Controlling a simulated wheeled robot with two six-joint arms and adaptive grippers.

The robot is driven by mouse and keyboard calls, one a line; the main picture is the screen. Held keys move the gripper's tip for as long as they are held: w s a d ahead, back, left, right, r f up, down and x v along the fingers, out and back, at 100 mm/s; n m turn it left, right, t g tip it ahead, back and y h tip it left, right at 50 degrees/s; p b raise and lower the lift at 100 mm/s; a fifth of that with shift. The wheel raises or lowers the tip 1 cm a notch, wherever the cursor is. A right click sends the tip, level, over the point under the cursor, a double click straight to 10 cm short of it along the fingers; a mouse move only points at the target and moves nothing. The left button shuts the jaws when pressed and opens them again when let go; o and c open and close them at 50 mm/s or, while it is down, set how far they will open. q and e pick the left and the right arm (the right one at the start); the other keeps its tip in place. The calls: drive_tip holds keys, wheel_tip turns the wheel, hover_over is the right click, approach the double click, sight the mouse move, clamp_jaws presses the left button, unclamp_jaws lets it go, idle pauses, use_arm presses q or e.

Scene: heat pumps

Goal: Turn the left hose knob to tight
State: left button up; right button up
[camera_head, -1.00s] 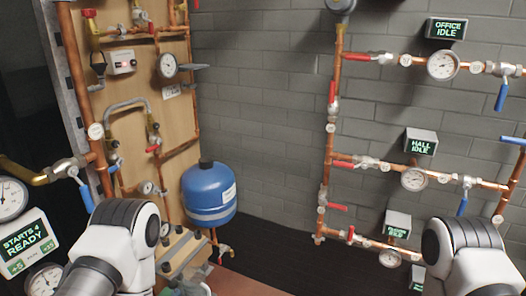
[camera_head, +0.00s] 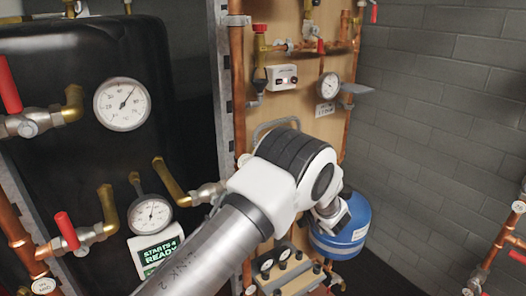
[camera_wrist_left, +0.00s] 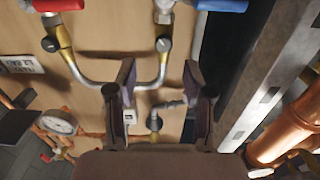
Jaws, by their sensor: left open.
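A grey arched hose (camera_head: 275,124) shows on the wooden panel in the head view, partly hidden by my left arm. In the left wrist view, which looks upside down, the hose (camera_wrist_left: 104,84) forms a U. A grey round knob (camera_wrist_left: 163,44) sits at its right end and another knob (camera_wrist_left: 50,44) at its left end. By the flipped picture, the first is probably the left hose knob. My left gripper (camera_wrist_left: 160,70) is open and empty, its fingers either side of that hose end's line. The knob appears just beyond the fingertips, apart from them. My right gripper is out of view.
A red handle (camera_wrist_left: 58,5) and a blue handle (camera_wrist_left: 220,5) lie near the hose ends. A metal rail (camera_wrist_left: 270,85) and copper pipe (camera_wrist_left: 285,130) stand right of the gripper in the wrist view. A blue tank (camera_head: 345,235) is beside the panel.

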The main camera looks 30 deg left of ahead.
use_arm(q)
drive_tip(key=p+x, duration=0.2)
drive_tip(key=x, duration=0.5)
drive_tip(key=shift+a+r, duration=0.3)
drive_tip(key=shift+s, duration=0.15)
clamp_jaws()
